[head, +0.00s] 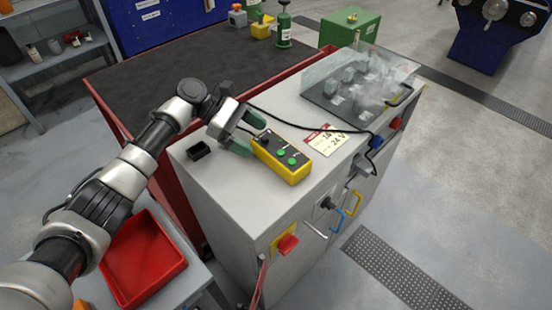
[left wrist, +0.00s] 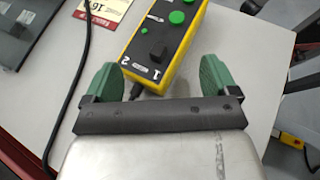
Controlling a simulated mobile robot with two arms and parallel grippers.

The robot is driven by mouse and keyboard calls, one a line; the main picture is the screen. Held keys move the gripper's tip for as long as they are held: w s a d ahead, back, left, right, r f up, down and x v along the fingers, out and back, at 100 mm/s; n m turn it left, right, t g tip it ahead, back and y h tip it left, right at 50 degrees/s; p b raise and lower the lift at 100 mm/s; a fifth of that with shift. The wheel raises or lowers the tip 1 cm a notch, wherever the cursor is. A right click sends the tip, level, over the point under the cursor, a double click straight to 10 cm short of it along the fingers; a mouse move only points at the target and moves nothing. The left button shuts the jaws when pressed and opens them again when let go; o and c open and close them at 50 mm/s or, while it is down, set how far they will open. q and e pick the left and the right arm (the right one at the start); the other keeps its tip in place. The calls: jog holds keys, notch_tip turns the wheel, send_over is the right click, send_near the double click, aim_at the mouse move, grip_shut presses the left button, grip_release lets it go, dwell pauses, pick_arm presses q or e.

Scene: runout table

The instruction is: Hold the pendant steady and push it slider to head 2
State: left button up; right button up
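The pendant (head: 283,160) is a yellow box with a dark face and green buttons, lying on the grey cabinet top. Its cable runs from the end by my left gripper. In the left wrist view the pendant (left wrist: 170,62) shows a black slider (left wrist: 157,44) near that end, with white marks 1 and 2 beside it. I cannot tell which mark the slider is set to. My left gripper (head: 250,134) is open, its green fingers apart at the pendant's cable end. In the left wrist view the end lies between the fingers (left wrist: 158,72), with no clear contact. My right gripper is out of view.
A black cable (head: 345,130) crosses the cabinet top (head: 235,190). A red and yellow label (head: 328,140) lies beside the pendant. A clear-covered fixture (head: 358,85) stands behind right, a small black box (head: 198,150) to the left. A red tray (head: 143,262) is lower left.

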aim_at(260, 142)
pick_arm(q)
jog(key=shift+s+d+f+b, duration=0.3)
jog(key=shift+s+d+f, duration=0.05)
jog(key=shift+d+f, duration=0.4)
jog(key=shift+p+x, duration=0.9)
jog(key=shift+p, duration=0.05)
jog(key=shift+s+d+f, duration=0.1)
jog(key=shift+d+f, duration=0.1)
jog(key=shift+d, duration=0.45)
jog(key=shift+d+f, duration=0.1)
jog(key=shift+d, duration=0.05)
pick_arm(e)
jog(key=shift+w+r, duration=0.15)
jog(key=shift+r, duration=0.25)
pick_arm(q)
jog(key=shift+c, duration=0.4)
jog(key=c, duration=0.8)
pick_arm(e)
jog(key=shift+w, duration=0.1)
